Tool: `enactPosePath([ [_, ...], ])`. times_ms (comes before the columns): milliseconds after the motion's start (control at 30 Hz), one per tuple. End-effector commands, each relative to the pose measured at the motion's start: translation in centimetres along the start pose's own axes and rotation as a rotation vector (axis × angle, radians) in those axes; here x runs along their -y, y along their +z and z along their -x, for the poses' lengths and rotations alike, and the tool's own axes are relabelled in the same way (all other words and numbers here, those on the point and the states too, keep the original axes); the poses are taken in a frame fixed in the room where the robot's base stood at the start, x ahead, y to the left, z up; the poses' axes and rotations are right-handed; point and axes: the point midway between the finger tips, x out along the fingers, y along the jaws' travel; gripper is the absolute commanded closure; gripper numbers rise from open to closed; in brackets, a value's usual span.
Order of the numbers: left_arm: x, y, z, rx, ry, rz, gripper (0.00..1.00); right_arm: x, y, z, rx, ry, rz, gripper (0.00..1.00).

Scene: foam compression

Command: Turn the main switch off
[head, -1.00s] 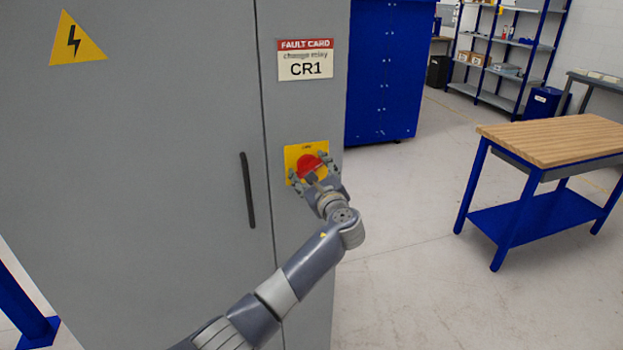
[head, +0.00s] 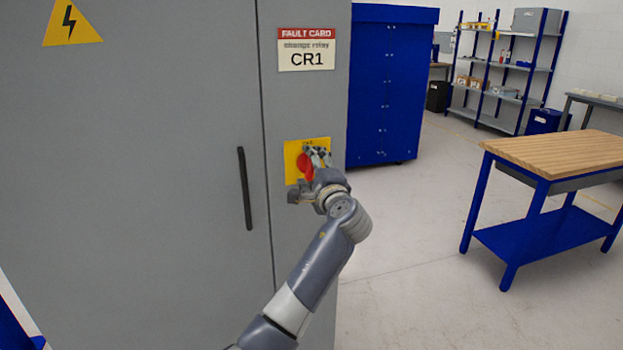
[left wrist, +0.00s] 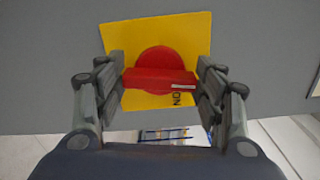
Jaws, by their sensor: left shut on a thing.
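The main switch is a red rotary knob (head: 303,168) on a yellow plate (head: 291,150) on the grey cabinet's right panel. My left gripper (head: 309,175) is at the knob, partly covering it in the head view. In the left wrist view the red knob (left wrist: 160,60) has a raised bar lying level across the picture. The fingers of my left gripper (left wrist: 161,80) are shut on the bar's two ends. A white mark shows at the bar's right end, above sideways "ON" lettering on the yellow plate (left wrist: 120,38). My right gripper is not in view.
The grey cabinet (head: 130,150) has a dark vertical handle (head: 245,188) left of the switch. A fault card (head: 307,49) reading "CR1" is above the switch. A blue cabinet (head: 390,90) and a wood-topped bench (head: 560,152) stand to the right, with open floor between.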

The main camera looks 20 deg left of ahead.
Motion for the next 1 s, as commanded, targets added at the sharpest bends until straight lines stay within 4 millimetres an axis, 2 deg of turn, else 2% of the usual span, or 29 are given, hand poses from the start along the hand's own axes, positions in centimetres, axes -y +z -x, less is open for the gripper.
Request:
enactPosePath([
  [33,-0.4,-0.1,0.0,-0.001,0.001,0.032,0.61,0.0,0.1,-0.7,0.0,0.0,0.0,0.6],
  [300,-0.3,-0.1,0.0,-0.001,0.001,0.15,0.61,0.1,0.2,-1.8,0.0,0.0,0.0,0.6],
  [933,-0.1,0.0,0.0,-0.001,0.002,0.193,0.61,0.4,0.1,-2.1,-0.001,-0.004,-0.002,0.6],
  [967,-0.1,0.0,0.0,0.0,0.002,0.193,0.3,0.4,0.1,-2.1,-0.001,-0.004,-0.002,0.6],
  [1000,-0.1,0.0,0.0,0.0,0.002,0.192,0.21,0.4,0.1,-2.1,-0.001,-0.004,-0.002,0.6],
])
